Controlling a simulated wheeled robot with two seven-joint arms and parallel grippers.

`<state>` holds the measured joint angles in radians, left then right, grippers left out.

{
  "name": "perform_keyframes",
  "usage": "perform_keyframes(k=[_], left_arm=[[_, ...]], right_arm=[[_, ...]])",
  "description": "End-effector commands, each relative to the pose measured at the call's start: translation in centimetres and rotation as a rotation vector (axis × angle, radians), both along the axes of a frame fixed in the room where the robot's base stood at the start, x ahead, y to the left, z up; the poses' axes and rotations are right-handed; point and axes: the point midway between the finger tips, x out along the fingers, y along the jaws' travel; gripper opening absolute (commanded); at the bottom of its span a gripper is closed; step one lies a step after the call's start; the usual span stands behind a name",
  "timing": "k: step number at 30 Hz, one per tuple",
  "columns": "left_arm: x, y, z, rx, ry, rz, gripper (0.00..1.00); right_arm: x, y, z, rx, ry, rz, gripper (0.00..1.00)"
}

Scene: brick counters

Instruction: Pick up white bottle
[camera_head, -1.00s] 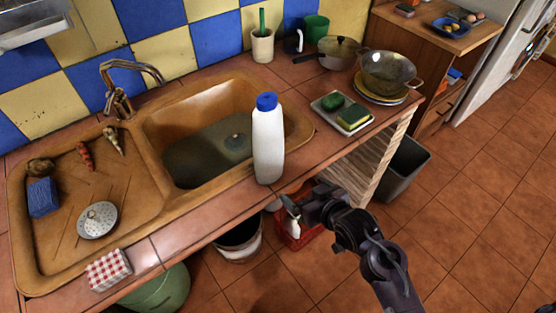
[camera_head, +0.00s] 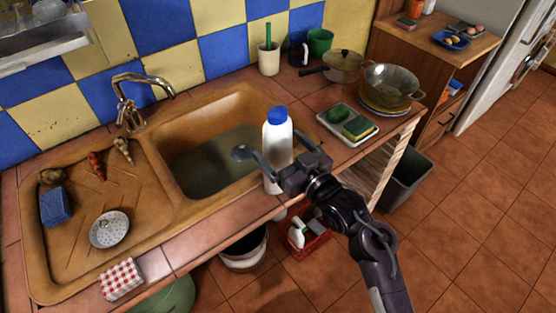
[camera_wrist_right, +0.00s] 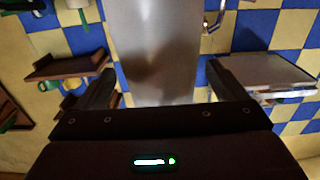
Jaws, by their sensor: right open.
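The white bottle (camera_head: 278,145) with a blue cap stands upright on the counter's front edge, just right of the sink basin. My right gripper (camera_head: 278,160) is open at the bottle, with one finger to its left and the gripper body at its right. In the right wrist view the bottle (camera_wrist_right: 155,50) fills the middle, between the two open fingers of the right gripper (camera_wrist_right: 158,82). I cannot tell whether either finger touches it. My left gripper is not in view.
The sink (camera_head: 178,205) lies to the left, with a blue sponge (camera_head: 55,206) and strainer (camera_head: 109,230) on its drainboard. A tray (camera_head: 365,137) with sponges stands right of the bottle. A pan (camera_head: 343,68) and stacked plates (camera_head: 378,109) are behind it.

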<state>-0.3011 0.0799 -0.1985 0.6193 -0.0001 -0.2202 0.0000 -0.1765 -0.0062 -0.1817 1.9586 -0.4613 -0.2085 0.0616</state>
Motion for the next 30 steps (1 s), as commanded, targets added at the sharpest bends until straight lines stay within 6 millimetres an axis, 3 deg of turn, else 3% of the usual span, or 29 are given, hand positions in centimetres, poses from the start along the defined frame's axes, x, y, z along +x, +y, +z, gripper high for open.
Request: perform_keyframes(k=[3,11,22,30], left_arm=[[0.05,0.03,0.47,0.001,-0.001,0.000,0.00],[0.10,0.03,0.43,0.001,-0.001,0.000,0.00],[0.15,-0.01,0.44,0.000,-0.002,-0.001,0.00],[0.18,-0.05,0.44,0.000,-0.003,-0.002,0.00]], right_arm=[[1.13,0.79,0.10,0.001,0.001,-0.001,0.91],[1.39,1.01,-0.11,-0.001,0.000,-0.001,0.91],[1.37,0.99,-0.10,-0.002,0.001,-0.001,0.46],[1.39,1.00,0.18,0.000,-0.004,-0.001,0.45]])
